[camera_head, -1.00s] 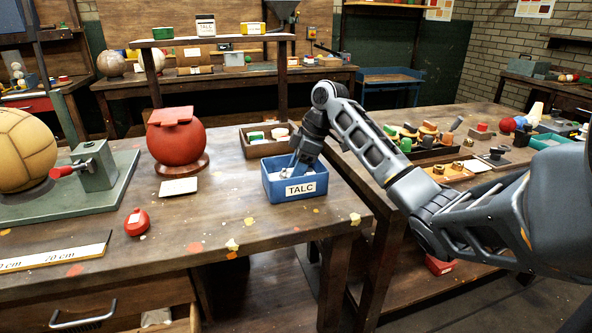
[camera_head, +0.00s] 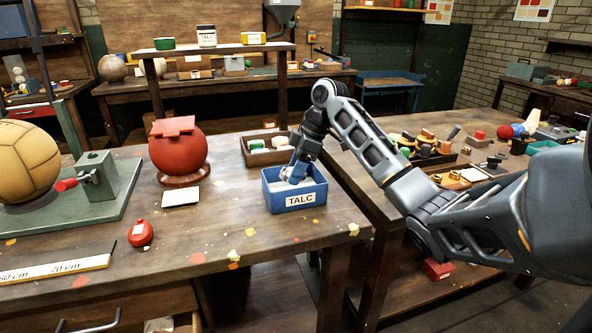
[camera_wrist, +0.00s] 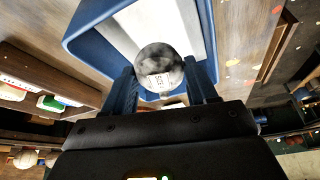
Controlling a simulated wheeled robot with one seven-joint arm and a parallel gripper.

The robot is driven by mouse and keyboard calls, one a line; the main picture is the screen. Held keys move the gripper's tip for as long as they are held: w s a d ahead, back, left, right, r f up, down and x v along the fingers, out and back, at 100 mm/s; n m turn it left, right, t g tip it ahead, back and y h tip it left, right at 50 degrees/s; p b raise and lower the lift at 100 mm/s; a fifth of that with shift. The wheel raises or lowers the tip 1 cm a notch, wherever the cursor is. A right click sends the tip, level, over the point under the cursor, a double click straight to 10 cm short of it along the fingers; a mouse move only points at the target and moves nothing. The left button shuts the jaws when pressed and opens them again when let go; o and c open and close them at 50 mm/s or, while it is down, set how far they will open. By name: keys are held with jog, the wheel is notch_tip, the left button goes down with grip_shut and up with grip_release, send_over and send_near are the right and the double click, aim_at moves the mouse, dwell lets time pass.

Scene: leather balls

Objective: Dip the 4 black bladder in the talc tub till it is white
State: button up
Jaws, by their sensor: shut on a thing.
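My gripper (camera_wrist: 160,72) is shut on a small round bladder (camera_wrist: 158,60) in the wrist view. The bladder is mottled: mostly pale grey-white, with darker grey patches near its top and a small light marking on its front. The talc tub (camera_head: 275,201) is an open blue box with a TALC label, near the right end of the bench. White powder shows inside the tub (camera_wrist: 88,32) behind the bladder in the wrist view. In the head view my gripper (camera_head: 294,174) points down into the tub's opening. Whether the bladder touches the powder is unclear.
A wooden tray (camera_head: 256,158) with green and white items stands just behind the tub. A red ball (camera_head: 178,155) on a stand, a white card (camera_head: 180,198) and a small red bulb (camera_head: 140,233) lie to the left. The bench front is mostly clear.

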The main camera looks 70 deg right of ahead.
jog(key=shift+r+p, duration=2)
jog(key=shift+r, duration=0.8)
jog(key=shift+f, duration=0.1)
